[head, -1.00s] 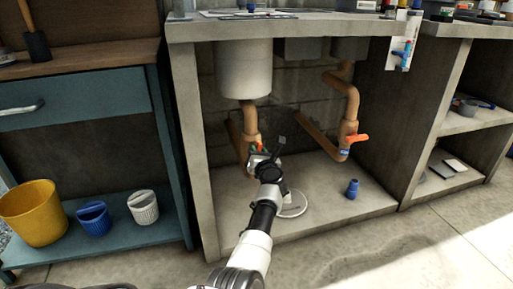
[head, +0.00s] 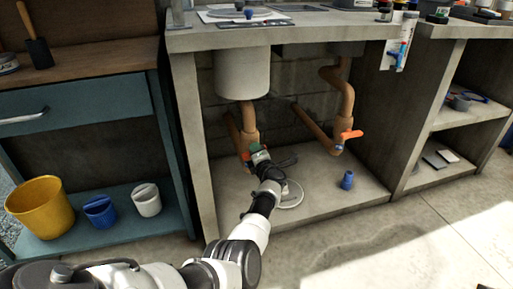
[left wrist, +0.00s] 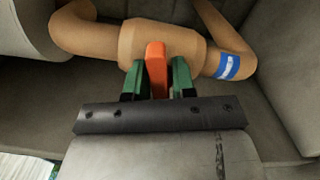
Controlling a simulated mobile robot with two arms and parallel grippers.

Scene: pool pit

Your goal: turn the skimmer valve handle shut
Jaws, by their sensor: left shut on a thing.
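An orange valve handle (left wrist: 156,68) sits on a tan pipe fitting (left wrist: 185,40) in the left wrist view. My left gripper (head: 258,152) is at the left pipe under the counter, below the white cylinder. In the left wrist view its green fingers stand either side of the handle, shut on it. The handle points toward the gripper, across the pipe. A blue band with a white mark (left wrist: 229,66) is on the pipe to the right. My right gripper is not in view.
A second pipe with an orange handle (head: 350,134) stands to the right. A blue fitting (head: 347,180) and a white ring (head: 291,196) are on the cabinet floor. The white cylinder (head: 242,73) hangs above. The cabinet's left wall (head: 190,135) is close to my arm.

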